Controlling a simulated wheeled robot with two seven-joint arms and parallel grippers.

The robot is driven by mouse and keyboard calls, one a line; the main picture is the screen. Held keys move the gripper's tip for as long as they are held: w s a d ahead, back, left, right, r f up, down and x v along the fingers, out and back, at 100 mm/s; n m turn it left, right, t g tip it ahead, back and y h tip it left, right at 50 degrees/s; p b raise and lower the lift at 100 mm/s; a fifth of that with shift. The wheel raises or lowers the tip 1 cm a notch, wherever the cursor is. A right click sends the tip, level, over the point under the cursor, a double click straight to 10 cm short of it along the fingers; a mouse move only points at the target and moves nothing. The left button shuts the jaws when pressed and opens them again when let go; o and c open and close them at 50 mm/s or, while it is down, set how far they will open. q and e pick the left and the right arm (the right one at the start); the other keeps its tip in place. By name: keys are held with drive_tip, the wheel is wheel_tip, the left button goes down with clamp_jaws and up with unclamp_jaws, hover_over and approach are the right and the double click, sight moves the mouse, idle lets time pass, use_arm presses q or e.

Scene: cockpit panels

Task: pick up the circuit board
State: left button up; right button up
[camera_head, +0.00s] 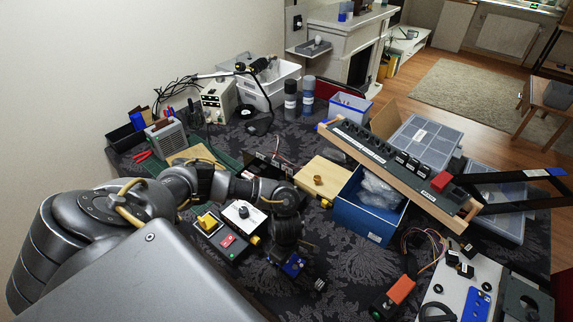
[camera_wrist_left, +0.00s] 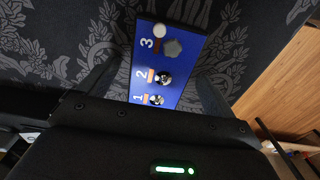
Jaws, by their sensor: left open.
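A blue board (camera_head: 292,265) with the numbers 1, 2 and 3 lies on the dark patterned tablecloth near the front middle. It is the only board-like thing at my left gripper; I cannot tell for sure that it is the circuit board. The left wrist view shows this board (camera_wrist_left: 180,95) with a white round knob, a grey knob and small metal switches. My left gripper (camera_head: 295,273) is open above it, pointing down. In the left wrist view its two fingers stand on either side of the board, and no grip shows. My right gripper is not in view.
A blue box (camera_head: 367,236) with plastic bags, a long tilted switch strip (camera_head: 385,152) and an orange-topped switch (camera_head: 400,289) are to the right. Some patterned cloth around the board is bare.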

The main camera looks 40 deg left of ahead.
use_arm(q)
drive_tip(key=c, duration=1.1)
drive_tip(key=shift+r, duration=0.15)
drive_tip(key=shift+r, duration=0.25)
wheel_tip(320, 180, up, 3)
drive_tip(key=shift+w+d+f+b, duration=0.15)
drive_tip(key=shift+f+b, duration=0.05)
drive_tip(key=shift+b, duration=0.55)
drive_tip(key=w+d+r+b, duration=0.1)
drive_tip(key=w+d+r, duration=0.3)
drive_tip(key=d+r, duration=0.75)
drive_tip(key=s+a+f+m, duration=0.1)
drive_tip(key=m, duration=0.2)
drive_tip(key=a+f+m+b, duration=0.1)
drive_tip(key=a+m, duration=0.1)
drive_tip(key=s+a+f+m+b, duration=0.1)
drive_tip(key=m, duration=0.2)
drive_tip(key=shift+s+a+f+m, duration=0.15)
drive_tip(key=shift+s+a+m, duration=0.15)
drive_tip(key=shift+s, duration=0.05)
